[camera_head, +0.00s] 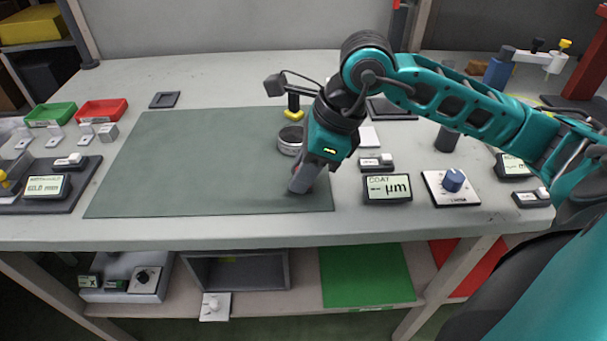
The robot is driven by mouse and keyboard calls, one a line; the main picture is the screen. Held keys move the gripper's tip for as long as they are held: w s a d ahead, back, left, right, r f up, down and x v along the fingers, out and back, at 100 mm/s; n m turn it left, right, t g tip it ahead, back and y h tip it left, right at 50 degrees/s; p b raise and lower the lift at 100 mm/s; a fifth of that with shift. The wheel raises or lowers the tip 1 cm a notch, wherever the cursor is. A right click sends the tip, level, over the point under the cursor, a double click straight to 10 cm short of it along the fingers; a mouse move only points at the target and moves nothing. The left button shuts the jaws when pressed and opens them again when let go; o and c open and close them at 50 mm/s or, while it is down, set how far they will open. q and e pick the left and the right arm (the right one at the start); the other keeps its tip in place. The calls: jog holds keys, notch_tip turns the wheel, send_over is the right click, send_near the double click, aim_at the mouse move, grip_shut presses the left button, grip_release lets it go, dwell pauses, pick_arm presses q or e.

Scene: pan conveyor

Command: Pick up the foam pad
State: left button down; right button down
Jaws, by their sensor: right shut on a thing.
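My right gripper (300,182) reaches down to the front right part of the green mat (190,165). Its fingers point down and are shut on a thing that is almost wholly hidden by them. I cannot make out the held thing's shape or tell for sure that it is the foam pad. No other thing in view can be told for sure as the foam pad. A round metal pan (289,141) with a dark grey top stands just behind the gripper on the mat. My left gripper is not in view.
A coating gauge (387,188) and a blue-knobbed box (451,187) stand right of the mat. Green (50,114) and red (101,110) trays are at the back left. A display unit (47,187) lies at the left. The mat's left half is clear.

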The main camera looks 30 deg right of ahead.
jog(key=shift+r, duration=0.55)
notch_tip(320, 180, up, 19)
jog(key=p, duration=0.5)
jog(key=c, duration=1.5)
grip_release()
jog(key=shift+c, duration=0.2)
jog(key=c, duration=0.3)
